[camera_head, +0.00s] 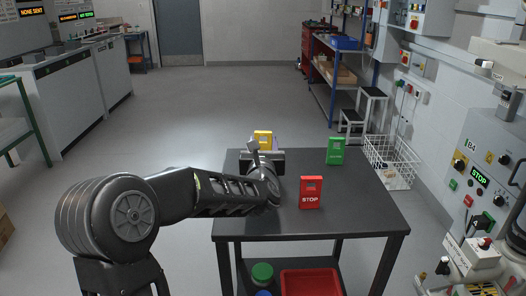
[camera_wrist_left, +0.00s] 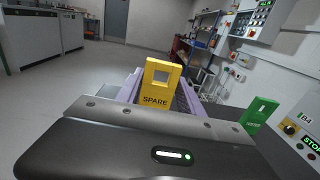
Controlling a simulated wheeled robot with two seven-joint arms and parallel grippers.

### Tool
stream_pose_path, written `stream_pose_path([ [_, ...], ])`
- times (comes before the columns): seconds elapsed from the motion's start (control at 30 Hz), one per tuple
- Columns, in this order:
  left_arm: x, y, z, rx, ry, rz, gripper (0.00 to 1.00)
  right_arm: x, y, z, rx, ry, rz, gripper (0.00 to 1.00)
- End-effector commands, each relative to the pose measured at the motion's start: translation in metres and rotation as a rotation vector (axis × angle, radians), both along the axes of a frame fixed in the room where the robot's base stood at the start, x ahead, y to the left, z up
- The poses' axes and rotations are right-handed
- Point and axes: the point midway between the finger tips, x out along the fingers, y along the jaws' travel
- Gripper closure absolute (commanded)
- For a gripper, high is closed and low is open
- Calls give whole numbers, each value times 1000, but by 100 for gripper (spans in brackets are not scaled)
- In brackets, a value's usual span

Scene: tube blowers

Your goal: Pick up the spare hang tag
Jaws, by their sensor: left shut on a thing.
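The spare hang tag (camera_head: 263,137) is a yellow plate with a square window, upright at the far left part of the dark table. In the left wrist view the yellow tag (camera_wrist_left: 156,84) shows the word SPARE and stands between the two purple fingers. My left gripper (camera_head: 265,149) reaches over the table from the left and is shut on this tag. The tag's lower edge is hidden by the gripper body, so I cannot tell if it touches the table. My right gripper is not in view.
A red STOP tag (camera_head: 311,193) and a green tag (camera_head: 335,151) stand on the dark table (camera_head: 350,215). A white wire basket (camera_head: 391,161) stands beyond its right side. A grey machine with a lit STOP display (camera_head: 482,178) is at the right. Open floor lies behind the table.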

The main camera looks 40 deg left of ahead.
Motion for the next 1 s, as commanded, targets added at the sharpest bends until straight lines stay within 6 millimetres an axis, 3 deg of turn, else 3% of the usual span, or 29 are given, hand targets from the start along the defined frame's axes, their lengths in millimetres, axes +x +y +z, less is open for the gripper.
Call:
stream_pose_path([
  [0.03,0,0,14,3,-4,1,94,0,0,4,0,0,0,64],
  [0.2,0,0,47,1,-4,0,94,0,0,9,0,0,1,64],
  [0.4,0,0,69,1,-1,1,94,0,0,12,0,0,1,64],
  [1.0,0,0,71,1,1,1,94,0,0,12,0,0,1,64],
])
